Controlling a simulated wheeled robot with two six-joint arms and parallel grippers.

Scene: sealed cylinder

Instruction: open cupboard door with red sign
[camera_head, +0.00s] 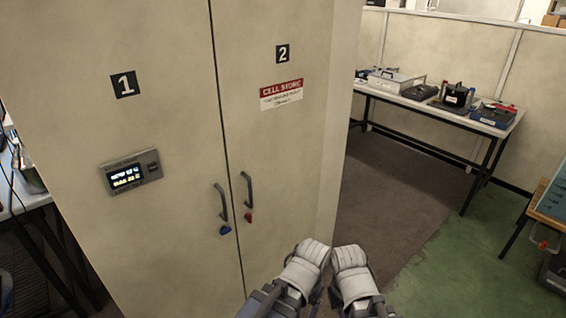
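A tall beige cupboard has two closed doors side by side. The right door (285,155) carries a "2" label and a red and white sign (281,94) reading "CELL STORE". Its grey handle (248,190) is by the middle seam, with a small red tag or key (248,217) below it. The left door (160,80) has a "1" label, a grey handle (221,202) and a blue tag (226,230). My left gripper (313,250) and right gripper (349,256) are close together low in front of the right door's edge, apart from the handles. Their fingertips are not clear.
A panel with a lit screen (130,172) is on the left door. A long table (420,103) with cases and equipment stands at the back right. Another table edge (553,195) is at far right. Brown and green floor right of the cupboard is clear.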

